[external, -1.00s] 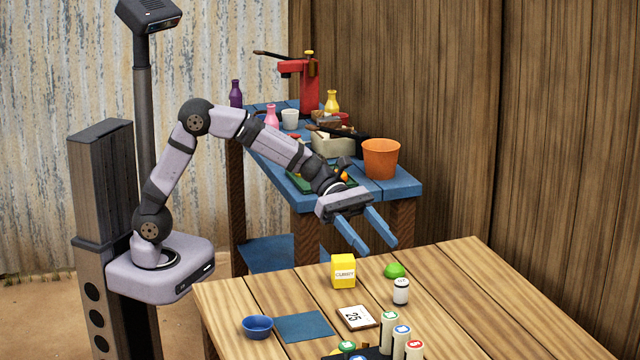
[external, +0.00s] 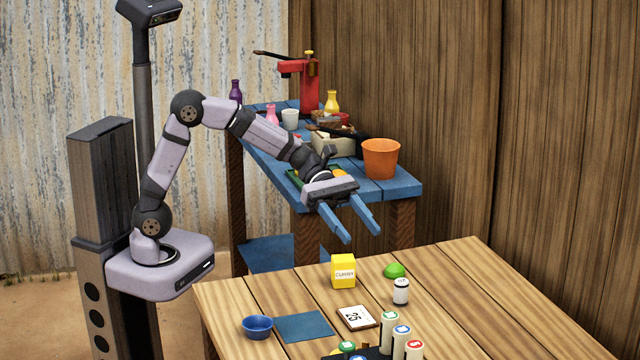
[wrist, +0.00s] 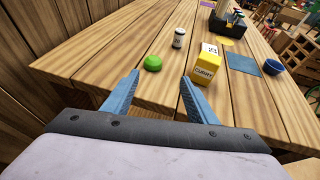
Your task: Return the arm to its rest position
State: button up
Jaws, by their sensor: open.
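My gripper (external: 361,229) has blue fingers that stand apart with nothing between them. My arm is bent at the elbow and rises from my base at the left.
On the table stand a yellow curry box (external: 343,271), a green lump (external: 394,270), a white jar (external: 400,291), a number card (external: 357,318), a blue mat (external: 304,326) and a blue bowl (external: 257,327). A blue side bench (external: 400,187) holds an orange pot (external: 381,158).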

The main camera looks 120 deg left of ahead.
jog(key=s+d+f+m+g+h+p, duration=0.25)
jog(key=s+d+m+g+h, duration=0.25)
jog(key=s+d+m, duration=0.5)
jog(key=s+d+f+m+g+h+p, duration=0.3)
jog(key=s+d+m+g, duration=0.35)
jog(key=s, duration=0.65)
jog(key=s+d+f+m+g+y+b, duration=0.2)
jog(key=s+f+m+g+b, duration=0.15)
jog(key=s+f, duration=0.2)
jog(key=s+a+f+m+t+y+b, duration=0.15)
jog(key=s+a+f+m+y, duration=0.25)
jog(key=a+f+m+y, duration=0.5)
jog(key=w+r+t+y+p, duration=0.1)
jog(key=r+y+p, duration=0.1)
jog(key=r+p, duration=1.1)
jog(key=w+r+t+y+p, duration=0.1)
jog(key=w+r+y+p, duration=0.1)
jog(key=r+p, duration=1.1)
jog(key=shift+w+a+r, duration=0.2)
jog(key=shift+w+r, duration=0.1)
jog(key=shift+r, duration=0.1)
